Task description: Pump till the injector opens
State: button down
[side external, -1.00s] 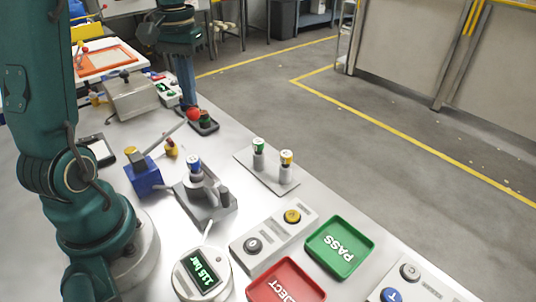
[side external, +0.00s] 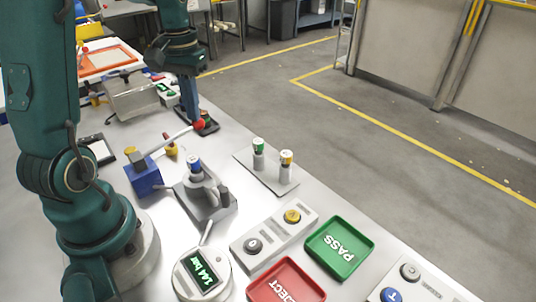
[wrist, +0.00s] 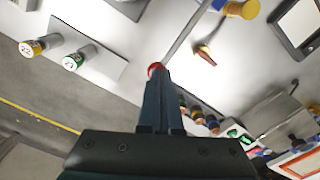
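The pump is a blue block (side external: 147,181) with a long grey lever (side external: 172,135) ending in a red knob (side external: 200,124). My gripper (side external: 197,119) is at the knob, fingers pointing down. In the wrist view its fingers (wrist: 157,88) lie close together, with the red knob (wrist: 155,69) at their tips. They look shut against the knob rather than around it. An injector with a blue cap (side external: 194,161) stands upright in the grey test stand (side external: 204,207). The round gauge (side external: 202,276) reads 144 bar. No spray is visible at the injector.
Injectors with green (side external: 258,143) and yellow (side external: 286,156) caps stand on a grey plate (side external: 267,180). A button box (side external: 273,231), green PASS tray (side external: 340,247) and red tray (side external: 286,284) are in front.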

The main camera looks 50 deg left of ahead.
jog(key=shift+s+f, duration=0.1)
jog(key=shift+f, duration=1.4)
notch_tip(320, 180, up, 10)
jog(key=shift+r, duration=0.25)
dwell(0.7)
jog(key=shift+w+a+f, duration=0.15)
jog(key=shift+w+f, duration=0.1)
jog(key=shift+f, duration=0.05)
jog(key=s+d+f+m+t, duration=0.1)
jog(key=s+d+m+t, duration=0.1)
jog(key=d, duration=0.6)
jog(key=s+d+f+m+t, duration=0.1)
jog(key=s+d+m+t, duration=0.2)
jog(key=s+d, duration=0.3)
jog(key=d+m, duration=0.1)
jog(key=d, duration=0.2)
jog(key=shift+s+f+t, duration=0.15)
jog(key=shift+s+t, duration=0.15)
jog(key=shift+s, duration=0.05)
